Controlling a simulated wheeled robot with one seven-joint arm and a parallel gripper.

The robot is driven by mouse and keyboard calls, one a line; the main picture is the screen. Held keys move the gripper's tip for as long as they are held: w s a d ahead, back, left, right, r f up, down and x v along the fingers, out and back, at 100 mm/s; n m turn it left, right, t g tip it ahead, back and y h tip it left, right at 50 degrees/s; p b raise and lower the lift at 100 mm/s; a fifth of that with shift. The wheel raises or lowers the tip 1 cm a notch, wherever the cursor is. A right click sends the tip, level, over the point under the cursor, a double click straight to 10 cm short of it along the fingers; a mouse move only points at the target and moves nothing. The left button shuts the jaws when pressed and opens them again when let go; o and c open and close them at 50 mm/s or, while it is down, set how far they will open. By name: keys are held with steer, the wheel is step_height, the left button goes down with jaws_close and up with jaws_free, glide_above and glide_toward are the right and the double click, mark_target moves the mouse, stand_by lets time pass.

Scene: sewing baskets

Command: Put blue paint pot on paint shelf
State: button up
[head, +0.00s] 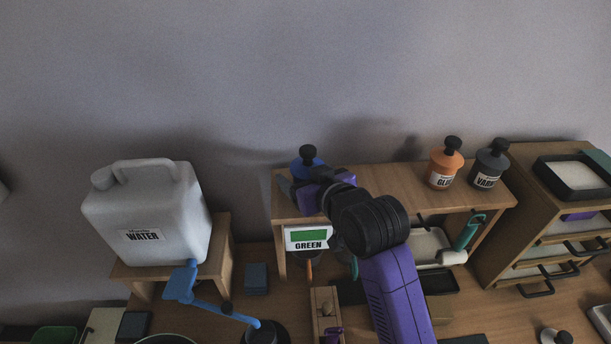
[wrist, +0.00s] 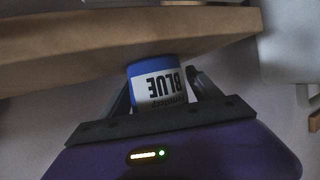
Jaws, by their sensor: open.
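The blue paint pot (head: 307,165), with a black knob on its lid, stands at the left end of the wooden paint shelf (head: 385,184). In the wrist view the pot (wrist: 152,73) appears upside down, with its BLUE label facing me and its base against the shelf board (wrist: 120,40). My gripper (head: 298,187) is at the pot, partly hiding it in the head view. Its fingers (wrist: 160,84) are open, one on each side of the pot, with a gap visible at the right finger.
An orange GLUE pot (head: 444,165) and a dark varnish pot (head: 489,165) stand at the shelf's right end. A green-labelled sign (head: 308,238) hangs at its front left. A white water jug (head: 148,215) stands on a stand to the left. Drawers (head: 550,240) flank the right.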

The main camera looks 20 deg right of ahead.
steer(key=b+v, duration=0.1)
steer(key=v, duration=1.1)
steer(key=shift+r, duration=0.1)
step_height(320, 180, up, 5)
steer(key=w+t, duration=0.1)
steer(key=t, duration=0.2)
steer(key=s+f, duration=0.6)
steer(key=s, duration=0.5)
steer(key=s+f+g, duration=0.1)
steer(key=s+f, duration=0.4)
steer(key=s, duration=0.6)
steer(key=s+f+h, duration=0.1)
steer(key=s+f, duration=0.5)
steer(key=s, duration=0.6)
steer(key=shift+f+m+g+b, duration=0.3)
steer(key=shift+m+b, duration=0.1)
steer(key=shift+b, duration=0.05)
